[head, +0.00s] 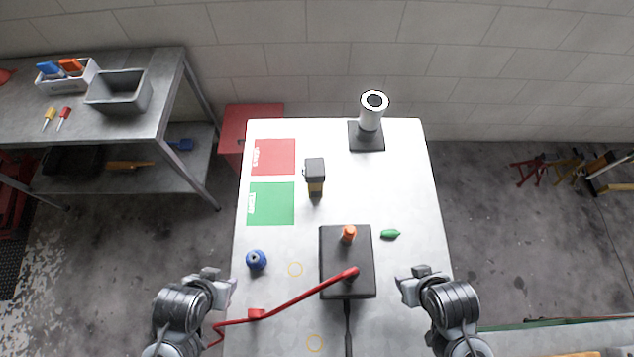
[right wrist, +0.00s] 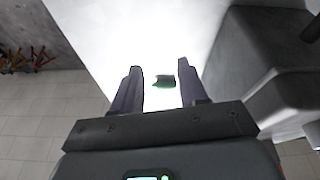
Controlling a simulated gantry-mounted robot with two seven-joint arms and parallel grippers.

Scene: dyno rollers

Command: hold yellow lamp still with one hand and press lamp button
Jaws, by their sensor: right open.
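My right gripper (head: 408,284) is at the right edge, apart from the lamp. In the right wrist view its fingers (right wrist: 160,75) are open and empty, with a small green object (right wrist: 164,82) on the table beyond them.
A dark box (head: 334,262) with an orange knob and red-handled lever stands mid-table. A blue round object (head: 256,260) lies left, and the green object (head: 390,234) right. Red (head: 273,157) and green (head: 271,204) mats lie left.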

